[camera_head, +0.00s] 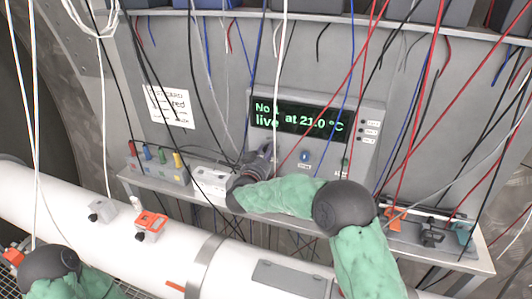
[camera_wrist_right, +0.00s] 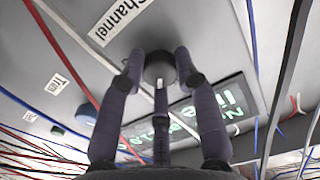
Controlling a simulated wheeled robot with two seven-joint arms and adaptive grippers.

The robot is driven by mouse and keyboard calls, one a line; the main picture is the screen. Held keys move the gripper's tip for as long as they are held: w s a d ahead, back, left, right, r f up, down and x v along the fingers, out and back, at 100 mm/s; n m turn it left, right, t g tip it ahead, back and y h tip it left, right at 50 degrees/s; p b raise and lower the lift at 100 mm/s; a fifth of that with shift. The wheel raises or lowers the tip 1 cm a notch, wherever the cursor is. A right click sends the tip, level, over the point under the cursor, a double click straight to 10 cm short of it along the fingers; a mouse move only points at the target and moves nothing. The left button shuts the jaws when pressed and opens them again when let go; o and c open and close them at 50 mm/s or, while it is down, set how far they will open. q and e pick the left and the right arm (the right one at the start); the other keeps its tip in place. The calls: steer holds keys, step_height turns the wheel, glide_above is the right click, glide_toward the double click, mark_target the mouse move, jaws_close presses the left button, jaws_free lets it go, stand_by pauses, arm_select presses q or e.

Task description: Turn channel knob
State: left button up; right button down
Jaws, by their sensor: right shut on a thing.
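The channel knob (camera_wrist_right: 160,69) is a dark round knob on a grey panel, beside a white "Channel" label (camera_wrist_right: 117,20) in the right wrist view. My right gripper (camera_wrist_right: 160,62) is shut on it, with purple-grey fingers around its sides. In the head view my right gripper (camera_head: 262,153) is at the lower left of the instrument panel (camera_head: 378,105) and hides the knob. The panel's dark display (camera_head: 298,119) shows green text reading "live at 21.0 °C". My left arm shows at the lower left; its gripper cannot be made out.
A narrow shelf (camera_head: 160,186) below the panel holds a box with coloured plugs (camera_head: 158,163) and a white power strip (camera_head: 211,178). Many loose wires hang in front. A thick white pipe (camera_head: 75,210) runs below the shelf. Blue (camera_head: 305,156) and green (camera_head: 345,162) controls sit on the panel.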

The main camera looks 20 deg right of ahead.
steer(key=shift+r, duration=0.15)
steer(key=shift+d+r+m+b, duration=0.1)
steer(key=shift+m+b, duration=3.9)
steer(key=shift+b, duration=0.75)
steer(key=c, duration=0.9)
jaws_free()
